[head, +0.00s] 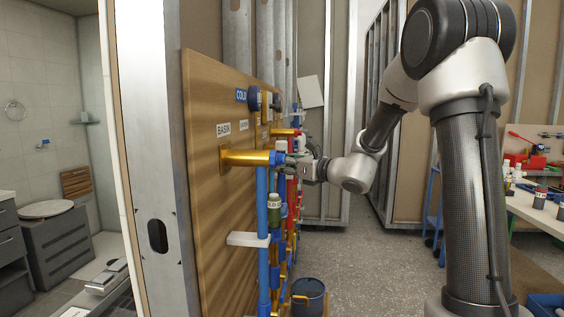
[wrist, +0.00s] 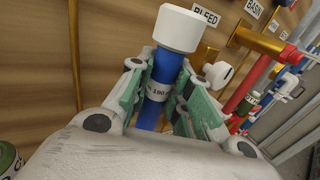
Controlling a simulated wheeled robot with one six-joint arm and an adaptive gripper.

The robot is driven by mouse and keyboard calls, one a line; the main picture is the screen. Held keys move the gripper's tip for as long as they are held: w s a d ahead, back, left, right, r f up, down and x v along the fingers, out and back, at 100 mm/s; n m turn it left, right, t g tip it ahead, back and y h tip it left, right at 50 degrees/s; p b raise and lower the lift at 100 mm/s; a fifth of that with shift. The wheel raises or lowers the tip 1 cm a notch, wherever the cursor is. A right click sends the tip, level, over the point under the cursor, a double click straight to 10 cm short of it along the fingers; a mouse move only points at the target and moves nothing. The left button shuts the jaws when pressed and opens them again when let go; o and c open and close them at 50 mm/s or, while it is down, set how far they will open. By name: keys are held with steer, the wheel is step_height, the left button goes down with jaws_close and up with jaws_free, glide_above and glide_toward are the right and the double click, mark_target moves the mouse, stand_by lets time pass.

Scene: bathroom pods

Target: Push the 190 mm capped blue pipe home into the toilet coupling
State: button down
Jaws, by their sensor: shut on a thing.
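In the wrist view the blue pipe (wrist: 167,68) stands between my fingers, with a white cap (wrist: 179,28) on its upper end and a white label band reading 190 around it. My gripper (wrist: 156,92) is shut on the pipe below the cap, its green-grey fingers on both sides. The pipe's lower end is hidden behind my gripper body. In the head view my gripper (head: 309,167) is close to the pipe board, and the pipe is too small to make out there. I cannot make out the toilet coupling in either view.
The wooden board (head: 212,195) carries brass stubs, such as the basin stub (head: 245,157), and upright blue and red pipes crowded near my gripper. A white bracket (head: 248,239) juts out low. A dark bucket (head: 309,293) stands on the floor. Open floor lies right of it.

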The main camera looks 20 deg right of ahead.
steer(key=shift+f, duration=0.5)
steer(key=c, duration=1.2)
jaws_free()
steer(key=shift+c, duration=0.2)
steer(key=v, duration=1.2)
